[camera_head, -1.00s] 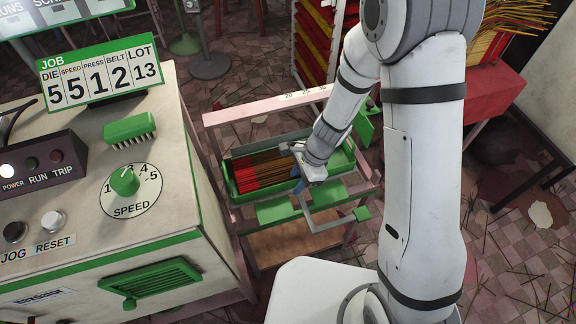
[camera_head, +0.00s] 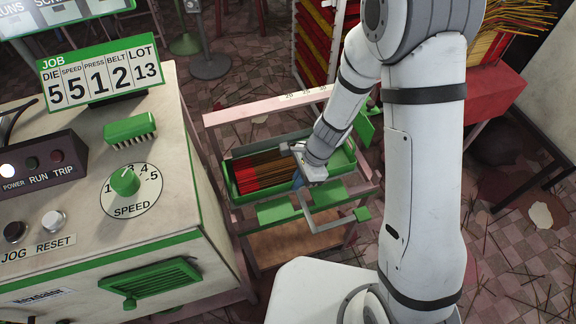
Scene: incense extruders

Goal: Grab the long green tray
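The long green tray (camera_head: 232,184) sits in a pinkish frame stand in the middle of the view. It holds a bundle of red-tipped brown incense sticks (camera_head: 265,170). My gripper (camera_head: 297,176) is at the tray's near side, right of its middle, over or against the near wall. A bluish fingertip shows there. My wrist hides part of the tray's right half. I cannot tell whether the fingers are open or closed on the wall.
A control cabinet (camera_head: 185,185) with a speed dial stands close on the left. A rack of red and yellow sticks (camera_head: 318,45) stands behind. Sticks litter the floor.

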